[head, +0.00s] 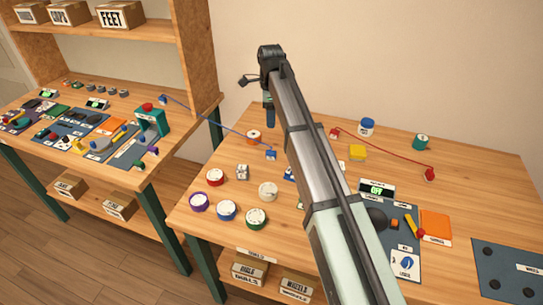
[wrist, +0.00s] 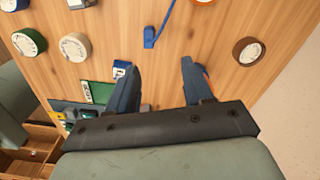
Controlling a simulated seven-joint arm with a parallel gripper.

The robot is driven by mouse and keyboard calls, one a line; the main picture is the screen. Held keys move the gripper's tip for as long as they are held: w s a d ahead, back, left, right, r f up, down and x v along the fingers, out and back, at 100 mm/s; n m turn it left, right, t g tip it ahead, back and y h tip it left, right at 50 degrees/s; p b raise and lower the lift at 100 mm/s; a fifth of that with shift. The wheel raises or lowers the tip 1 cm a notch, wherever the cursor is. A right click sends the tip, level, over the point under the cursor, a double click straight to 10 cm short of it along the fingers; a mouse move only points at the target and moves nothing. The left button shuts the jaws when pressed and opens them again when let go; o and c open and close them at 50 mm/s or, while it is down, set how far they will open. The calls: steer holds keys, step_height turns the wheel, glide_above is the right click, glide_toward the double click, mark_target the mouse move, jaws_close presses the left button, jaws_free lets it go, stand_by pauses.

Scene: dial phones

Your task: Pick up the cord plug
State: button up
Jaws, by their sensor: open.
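A blue cord plug (head: 271,155) lies on the right-hand wooden table. Its blue cord (head: 215,122) runs up and left to another blue end (head: 163,99) by the left table. The plug also shows in the wrist view (wrist: 149,42), beyond the gap between my fingertips and apart from them. A red cord (head: 385,146) with a red plug at each end (head: 334,133) (head: 430,174) lies farther right. My gripper (wrist: 160,65) is open and empty, its fingers on either side of bare tabletop. In the head view its finger (head: 270,116) hangs behind the blue plug, above the table.
Several round dials stand around the plug, including an orange-sided one (head: 254,136), a white one (head: 268,191) and a red one (head: 215,177). My arm hides the table's middle.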

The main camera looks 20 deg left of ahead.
mark_target(270, 151)
steer(key=f+m, duration=0.1)
steer(key=f, duration=0.2)
steer(key=s+f, duration=0.1)
steer(key=f, duration=0.2)
steer(key=s+d+f+m, duration=0.1)
steer(key=f, duration=0.2)
steer(key=shift+s+f+m, duration=0.2)
steer(key=shift+f+m, duration=0.05)
steer(key=shift+m, duration=0.05)
steer(key=shift+a+f, duration=0.2)
steer(key=shift+f, duration=1.15)
steer(key=shift+a+f, duration=0.15)
steer(key=shift+f, duration=1.15)
steer(key=shift+c, duration=0.3)
jaws_close()
